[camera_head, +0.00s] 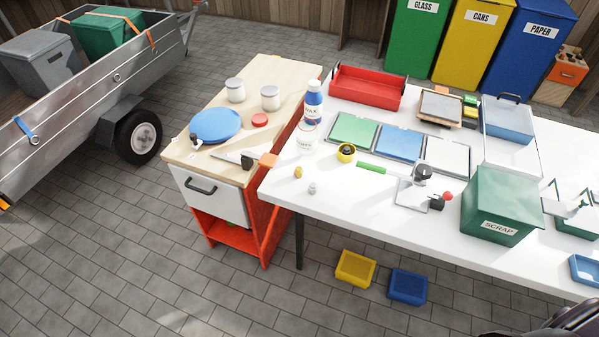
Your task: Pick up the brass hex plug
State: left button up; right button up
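A small brass-coloured piece (298,172), which looks like the brass hex plug, sits on the white tabletop (335,200) near its left front edge. It is too small to make out a hex shape. A similar small silver-grey piece (312,188) stands just in front of it and to the right, apart from it. Neither of my grippers shows in the head view, and nothing is touching the brass piece. A dark shape at the bottom right corner may be part of my own arm.
A white tub (307,139) and a blue-and-white bottle (313,104) stand behind the brass piece. A yellow-and-black round item (346,152) and a green bar (371,168) lie to its right. A green SCRAP bin (490,195) stands further right. The front edge is mostly clear.

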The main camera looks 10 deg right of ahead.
aim_at(298, 171)
jog(key=i+j, duration=0.9)
jog(key=j, duration=0.2)
